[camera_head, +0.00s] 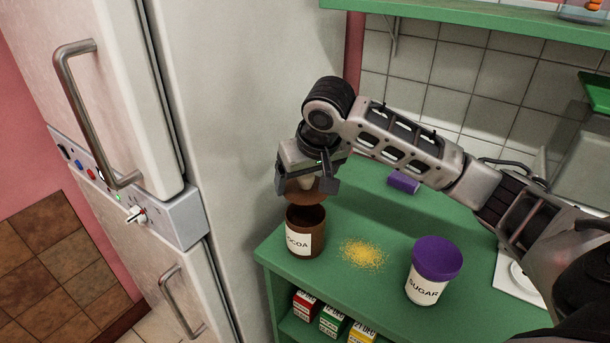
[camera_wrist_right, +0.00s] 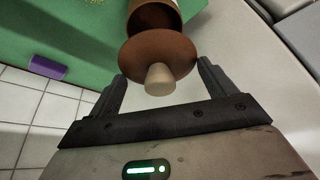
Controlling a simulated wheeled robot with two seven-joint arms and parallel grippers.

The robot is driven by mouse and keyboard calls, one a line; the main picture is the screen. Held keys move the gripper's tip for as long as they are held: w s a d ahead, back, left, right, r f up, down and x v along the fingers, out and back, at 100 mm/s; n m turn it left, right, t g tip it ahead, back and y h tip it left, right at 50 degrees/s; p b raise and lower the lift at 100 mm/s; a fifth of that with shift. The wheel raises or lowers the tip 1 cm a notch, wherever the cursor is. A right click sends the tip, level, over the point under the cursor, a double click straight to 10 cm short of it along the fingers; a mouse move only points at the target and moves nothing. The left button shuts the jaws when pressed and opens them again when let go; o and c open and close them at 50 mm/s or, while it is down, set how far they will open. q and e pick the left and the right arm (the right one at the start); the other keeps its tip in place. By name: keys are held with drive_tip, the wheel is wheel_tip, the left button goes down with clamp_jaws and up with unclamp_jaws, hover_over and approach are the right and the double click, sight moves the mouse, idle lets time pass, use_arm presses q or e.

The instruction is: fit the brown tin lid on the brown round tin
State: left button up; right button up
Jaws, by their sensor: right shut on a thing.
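The brown round tin (camera_head: 305,240), labelled COCOA, stands upright and open near the left end of the green counter. The brown tin lid (camera_head: 300,194) is just above its mouth, with a gap between them, and the tin's dark inside shows. My right gripper (camera_head: 306,181) points down over the tin and is shut on the lid by its pale knob. In the right wrist view the lid (camera_wrist_right: 158,48) hangs beyond the fingertips (camera_wrist_right: 160,80) and covers part of the tin (camera_wrist_right: 150,17). My left gripper is out of view.
A SUGAR tin (camera_head: 425,283) with a purple lid stands right of the cocoa tin. Yellow grains (camera_head: 363,253) lie between them. A purple block (camera_head: 403,182) lies behind. The fridge (camera_head: 245,150) stands close on the left. Small boxes (camera_head: 331,320) sit on the shelf below.

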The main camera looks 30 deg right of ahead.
drive_tip(key=shift+f, duration=2.85)
drive_tip(key=shift+f, duration=0.4)
drive_tip(key=o, duration=0.9)
drive_tip(key=shift+c, duration=0.2)
drive_tip(key=v, duration=1.6)
drive_tip(key=shift+w, duration=0.1)
